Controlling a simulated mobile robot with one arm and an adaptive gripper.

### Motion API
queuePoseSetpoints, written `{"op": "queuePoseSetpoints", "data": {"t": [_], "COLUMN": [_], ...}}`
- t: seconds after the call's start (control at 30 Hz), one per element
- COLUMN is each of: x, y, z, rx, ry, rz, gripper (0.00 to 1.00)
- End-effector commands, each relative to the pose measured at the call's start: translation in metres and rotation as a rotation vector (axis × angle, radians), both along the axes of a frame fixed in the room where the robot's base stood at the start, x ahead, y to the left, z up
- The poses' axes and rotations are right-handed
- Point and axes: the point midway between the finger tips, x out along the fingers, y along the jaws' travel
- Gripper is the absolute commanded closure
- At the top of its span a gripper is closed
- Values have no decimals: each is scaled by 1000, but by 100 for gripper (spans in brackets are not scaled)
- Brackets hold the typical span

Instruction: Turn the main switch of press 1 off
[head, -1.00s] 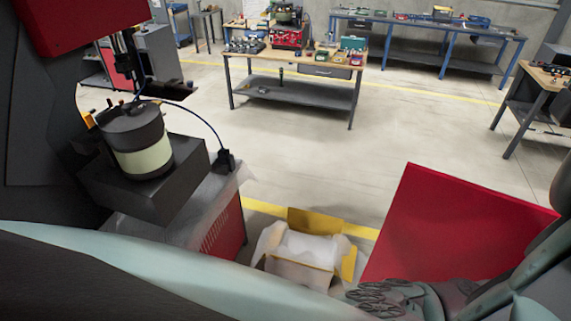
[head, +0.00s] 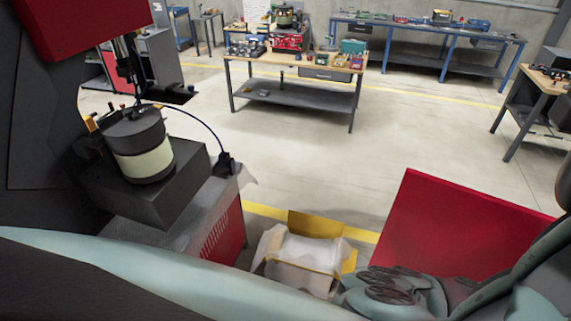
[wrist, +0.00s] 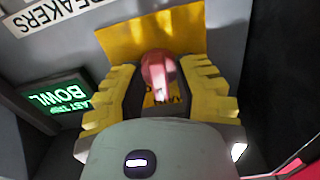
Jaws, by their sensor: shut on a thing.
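The main switch is a red rotary knob (wrist: 158,70) on a yellow plate (wrist: 125,38), seen in the wrist view on a grey panel. A pale mark shows on the knob's lower part. My gripper (wrist: 160,84) has its yellow ribbed fingers on both sides of the knob and is shut on it. In the head view neither the switch nor the gripper's fingers can be made out.
A green-lit sign reading "BOWL" (wrist: 58,96) is left of the switch. In the head view a bowl feeder (head: 140,145) stands on a dark block at left. A lined yellow box (head: 312,252) is on the floor, left of a red panel (head: 440,240). Open floor extends to the workbenches.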

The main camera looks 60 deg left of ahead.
Motion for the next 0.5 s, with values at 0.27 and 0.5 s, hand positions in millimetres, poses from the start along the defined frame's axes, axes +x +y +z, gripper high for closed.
{"op": "queuePoseSetpoints", "data": {"t": [0.27, 0.5], "x": [1, 2], "y": [0, 1], "z": [-2, -2], "rx": [-159, -298], "ry": [208, 387], "rz": [0, 1], "gripper": [100, 100]}}
